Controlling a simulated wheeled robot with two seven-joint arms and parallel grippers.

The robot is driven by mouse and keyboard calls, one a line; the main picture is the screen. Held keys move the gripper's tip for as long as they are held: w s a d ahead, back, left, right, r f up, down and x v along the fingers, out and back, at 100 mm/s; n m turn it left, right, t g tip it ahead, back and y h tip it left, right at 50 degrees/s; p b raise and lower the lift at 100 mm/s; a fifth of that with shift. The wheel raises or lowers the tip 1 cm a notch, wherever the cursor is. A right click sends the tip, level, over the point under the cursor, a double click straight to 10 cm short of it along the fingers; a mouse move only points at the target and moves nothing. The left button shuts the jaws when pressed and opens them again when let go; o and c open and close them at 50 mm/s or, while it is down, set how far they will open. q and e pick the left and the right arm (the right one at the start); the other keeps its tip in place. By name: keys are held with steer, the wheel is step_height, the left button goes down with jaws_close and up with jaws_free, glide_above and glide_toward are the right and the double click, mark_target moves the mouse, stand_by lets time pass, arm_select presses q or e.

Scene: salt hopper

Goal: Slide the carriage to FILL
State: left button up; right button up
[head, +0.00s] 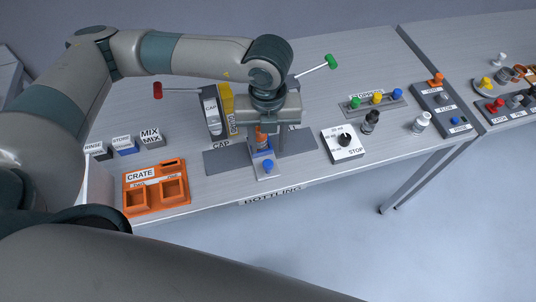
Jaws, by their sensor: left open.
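The carriage (267,168) is a small base with a blue knob at its front, on the grey track near the table's front edge. An orange and blue bottle-like piece stands at its back. The grey plate marked CAP (221,160) lies to its left. A grey plate (300,141) lies to its right; its label is mostly hidden behind my gripper. My left gripper (264,146) points down over the carriage, open, with its fingers around the upright piece. Whether they touch it cannot be told. My right gripper is not in view.
An orange crate (156,201) stands at the front left, near RINSE, STORE and MIX blocks. A dial box marked STOP (344,143) stands to the right, with a tray of coloured stoppers (373,105) behind it. Red- and green-ended levers stick out behind my gripper.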

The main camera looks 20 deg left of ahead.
mark_target(268, 163)
arm_select(q)
step_height(268, 163, down, 7)
steer(key=shift+r+p, duration=0.2)
steer(key=shift+p, duration=0.85)
steer(key=shift+f, duration=0.8)
